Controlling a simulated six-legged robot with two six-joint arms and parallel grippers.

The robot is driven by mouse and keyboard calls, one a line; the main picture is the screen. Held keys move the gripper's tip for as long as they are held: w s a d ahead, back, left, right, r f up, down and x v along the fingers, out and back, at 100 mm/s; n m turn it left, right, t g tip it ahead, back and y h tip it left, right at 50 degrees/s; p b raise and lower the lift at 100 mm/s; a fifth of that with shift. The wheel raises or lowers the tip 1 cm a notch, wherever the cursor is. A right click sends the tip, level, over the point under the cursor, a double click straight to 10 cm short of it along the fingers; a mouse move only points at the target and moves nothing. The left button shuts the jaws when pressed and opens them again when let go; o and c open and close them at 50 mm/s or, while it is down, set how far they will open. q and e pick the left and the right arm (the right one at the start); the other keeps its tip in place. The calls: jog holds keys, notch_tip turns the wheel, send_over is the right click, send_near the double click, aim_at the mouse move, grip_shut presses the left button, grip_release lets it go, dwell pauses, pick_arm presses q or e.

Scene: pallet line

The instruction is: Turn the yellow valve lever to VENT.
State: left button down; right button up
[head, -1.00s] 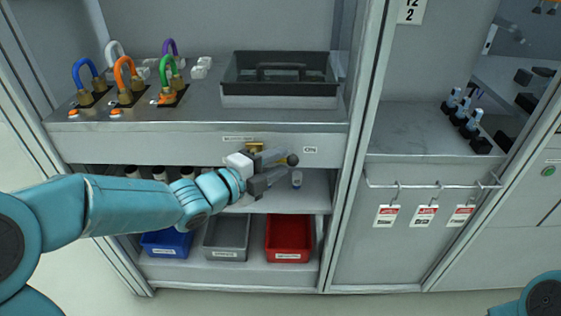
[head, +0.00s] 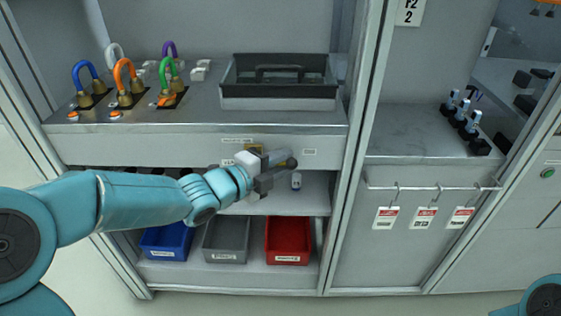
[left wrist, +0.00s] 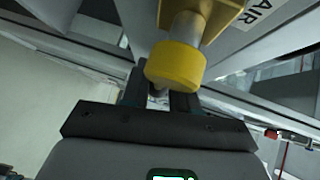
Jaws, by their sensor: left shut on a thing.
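The yellow valve (head: 254,148) sits on the front face of the shelf, partly hidden behind my left gripper. In the left wrist view its yellow body (left wrist: 218,12) is at the top, with a short pale shaft leading to a round yellow cap (left wrist: 176,66). My left gripper (head: 279,170) is at the valve, with its jaws shut on the valve lever. In the left wrist view the cap covers part of the fingers (left wrist: 168,100), so the grip is mostly hidden. The wall label beside the valve reads AIR in that view. My right gripper is out of view.
Above the valve, the shelf holds a dark tray (head: 280,102) and several coloured padlocks (head: 125,80). Below are a small bottle (head: 296,181) and blue (head: 166,240), grey (head: 226,240) and red (head: 288,240) bins. Tags (head: 424,217) hang from a rail at the right.

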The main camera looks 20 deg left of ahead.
pick_arm(q)
jog(key=shift+f+m+g+y, duration=0.5)
jog(key=shift+f+m+y, duration=0.05)
jog(key=shift+m+y, duration=0.05)
jog(key=s+a+f+m+g+y+p, duration=0.1)
jog(key=a+f+m+g+y, duration=0.3)
jog(key=y, duration=0.6)
jog(key=shift+s+a+f+m+g+y+p, duration=0.45)
jog(key=shift+a+m+p, duration=0.4)
jog(key=shift+m, duration=0.45)
jog(key=shift+w+a, duration=0.1)
jog(key=shift+a, duration=0.05)
jog(key=c, duration=1.2)
grip_release()
jog(key=shift+r, duration=0.1)
